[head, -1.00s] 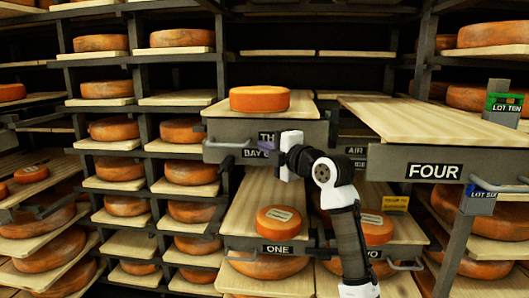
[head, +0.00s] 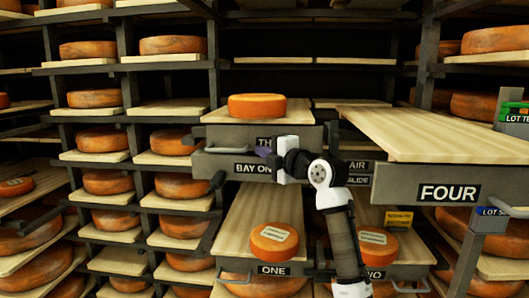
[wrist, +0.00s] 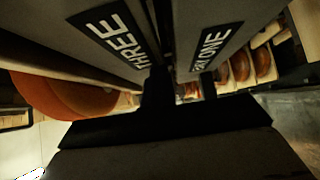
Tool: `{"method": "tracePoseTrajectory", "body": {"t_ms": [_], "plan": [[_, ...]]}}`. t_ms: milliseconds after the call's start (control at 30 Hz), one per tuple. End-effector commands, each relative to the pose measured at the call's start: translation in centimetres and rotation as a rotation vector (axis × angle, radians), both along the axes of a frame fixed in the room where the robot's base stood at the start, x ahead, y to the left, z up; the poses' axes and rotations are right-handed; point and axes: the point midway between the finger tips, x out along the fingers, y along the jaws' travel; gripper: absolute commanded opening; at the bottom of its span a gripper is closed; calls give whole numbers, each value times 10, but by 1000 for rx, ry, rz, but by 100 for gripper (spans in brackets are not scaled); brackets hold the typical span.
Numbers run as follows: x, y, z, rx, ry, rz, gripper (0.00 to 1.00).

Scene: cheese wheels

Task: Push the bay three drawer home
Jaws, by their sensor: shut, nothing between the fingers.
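The drawer marked THREE is a grey-fronted shelf (head: 225,133) with a pale board and one orange cheese wheel (head: 257,106) on top. The fixed-looking BAY ONE panel (head: 215,166) lies just below.
The drawer marked FOUR (head: 400,187) stands far out at the right, with an empty board. Drawers ONE (head: 235,269) and TWO (head: 405,273) stand out below, each with a labelled cheese. Racks of cheese (head: 90,165) line the left.

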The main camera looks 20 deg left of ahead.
Motion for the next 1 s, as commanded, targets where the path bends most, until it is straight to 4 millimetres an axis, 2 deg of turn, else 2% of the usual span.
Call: {"method": "tracePoseTrajectory", "body": {"t_ms": [33, 233, 500, 700, 867, 967, 1000], "plan": [[5, -3, 4, 9, -6, -16, 0], [0, -13, 3, 10, -7, -17, 0], [-26, -51, 2, 6, -6, -9, 0], [-38, -67, 3, 3, -4, -3, 0], [-40, -67, 4, 8, -3, -1, 0], [-48, -47, 4, 61, 16, -2, 0], [-54, -34, 6, 102, 28, -1, 0]]}}
